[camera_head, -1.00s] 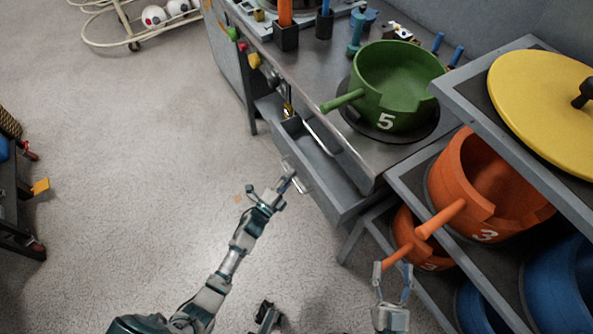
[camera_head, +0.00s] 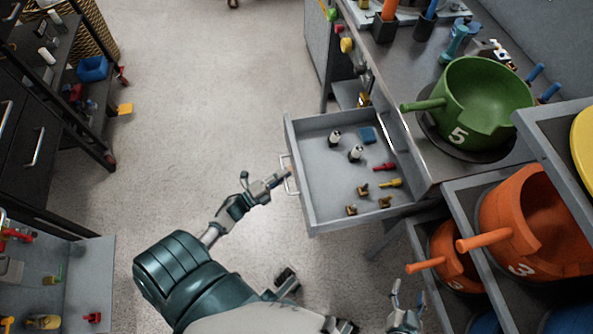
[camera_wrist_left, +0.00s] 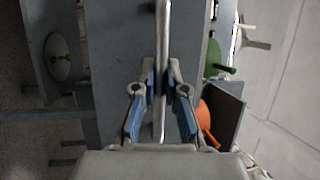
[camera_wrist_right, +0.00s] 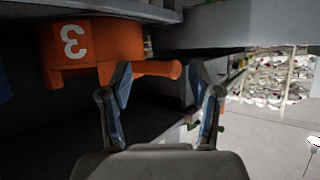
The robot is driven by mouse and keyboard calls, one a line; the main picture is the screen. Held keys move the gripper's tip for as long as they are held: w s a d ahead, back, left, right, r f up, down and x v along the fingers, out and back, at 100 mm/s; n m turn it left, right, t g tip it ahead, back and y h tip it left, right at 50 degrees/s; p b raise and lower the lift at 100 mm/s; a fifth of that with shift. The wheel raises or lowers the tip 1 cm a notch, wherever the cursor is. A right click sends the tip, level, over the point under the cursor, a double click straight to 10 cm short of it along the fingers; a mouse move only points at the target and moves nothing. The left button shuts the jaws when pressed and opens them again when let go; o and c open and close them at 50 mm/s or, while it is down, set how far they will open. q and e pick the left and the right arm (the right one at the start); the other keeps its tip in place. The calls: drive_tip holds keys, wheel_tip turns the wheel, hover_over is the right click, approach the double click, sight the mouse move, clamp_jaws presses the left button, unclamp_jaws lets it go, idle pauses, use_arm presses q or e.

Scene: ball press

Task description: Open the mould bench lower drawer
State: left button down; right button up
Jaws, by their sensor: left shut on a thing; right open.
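The lower drawer (camera_head: 330,216) of the mould bench (camera_head: 405,95) is pulled far out, and its inside shows in the head view. It holds several small white, red, yellow, brown and blue items. My left gripper (camera_head: 284,174) is shut on the drawer's bar handle (camera_head: 293,180). In the left wrist view the handle (camera_wrist_left: 161,60) runs between the blue-padded fingers. My right gripper (camera_head: 408,298) is open and empty, below the orange moulds at the lower right. In the right wrist view an orange mould (camera_wrist_right: 90,52) marked 3 is just beyond its fingers.
A green mould (camera_head: 483,98) marked 5 sits on the bench top. Orange moulds (camera_head: 530,215) stand on the grey shelf at right. A dark cabinet (camera_head: 35,130) and an open drawer of parts (camera_head: 85,270) are at left. The floor between is clear.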

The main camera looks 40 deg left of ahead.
use_arm(q)
drive_tip(key=shift+v, duration=0.95)
drive_tip(key=shift+a+f, duration=0.15)
drive_tip(key=c, duration=1.2)
unclamp_jaws()
drive_tip(key=shift+w+a, duration=0.1)
drive_tip(key=v, duration=1.2)
